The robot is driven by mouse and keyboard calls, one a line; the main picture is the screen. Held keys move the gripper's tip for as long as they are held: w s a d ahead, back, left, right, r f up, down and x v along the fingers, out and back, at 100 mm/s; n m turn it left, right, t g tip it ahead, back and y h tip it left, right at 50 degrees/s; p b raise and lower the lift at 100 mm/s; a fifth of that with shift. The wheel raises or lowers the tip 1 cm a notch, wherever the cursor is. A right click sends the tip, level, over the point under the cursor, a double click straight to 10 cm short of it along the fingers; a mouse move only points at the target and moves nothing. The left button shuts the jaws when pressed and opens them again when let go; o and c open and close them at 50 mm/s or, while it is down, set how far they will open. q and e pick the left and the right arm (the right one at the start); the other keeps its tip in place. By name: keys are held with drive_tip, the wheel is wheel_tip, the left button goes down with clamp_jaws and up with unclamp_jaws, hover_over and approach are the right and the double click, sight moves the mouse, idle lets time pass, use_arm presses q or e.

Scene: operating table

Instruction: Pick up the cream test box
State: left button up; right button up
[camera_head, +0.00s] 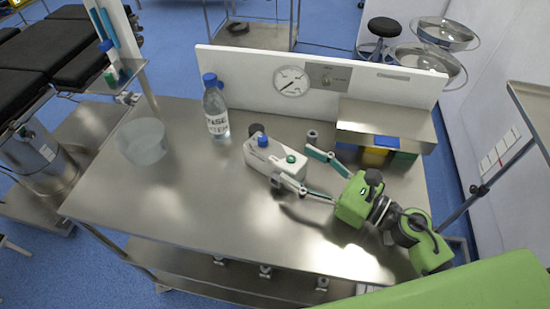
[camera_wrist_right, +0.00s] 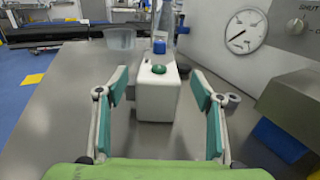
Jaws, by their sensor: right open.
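The cream test box (camera_head: 274,161) lies on the steel table, with a blue cap and a green cap on top. In the right wrist view the cream test box (camera_wrist_right: 158,95) is ahead, between the two fingers and mostly beyond their tips. My right gripper (camera_head: 297,168) is open and empty, its fingers spread at the near right end of the box. The right gripper also shows in the wrist view (camera_wrist_right: 160,90), with teal pads on both sides of the box. My left gripper is not in view.
A water bottle (camera_head: 216,110) and a clear container (camera_head: 142,141) stand to the left on the table (camera_head: 190,190). A panel with a gauge (camera_head: 291,81) rises behind. A steel shelf (camera_head: 385,119) with coloured boxes underneath is at right.

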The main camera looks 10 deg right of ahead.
sight(276, 151)
drive_tip(key=x, duration=0.2)
drive_tip(key=shift+w+a+p, duration=0.25)
drive_tip(key=shift+p, duration=0.15)
drive_tip(key=x, duration=0.1)
drive_tip(key=p+x, duration=0.1)
drive_tip(key=x, duration=0.1)
drive_tip(key=p+x, duration=0.1)
drive_tip(key=shift+w+a+r, duration=0.1)
drive_tip(key=shift+a+r, duration=0.1)
drive_tip(key=shift+r, duration=0.05)
drive_tip(key=shift+w+a+f, duration=0.15)
drive_tip(key=shift+w+a, duration=0.05)
drive_tip(key=c, duration=1.5)
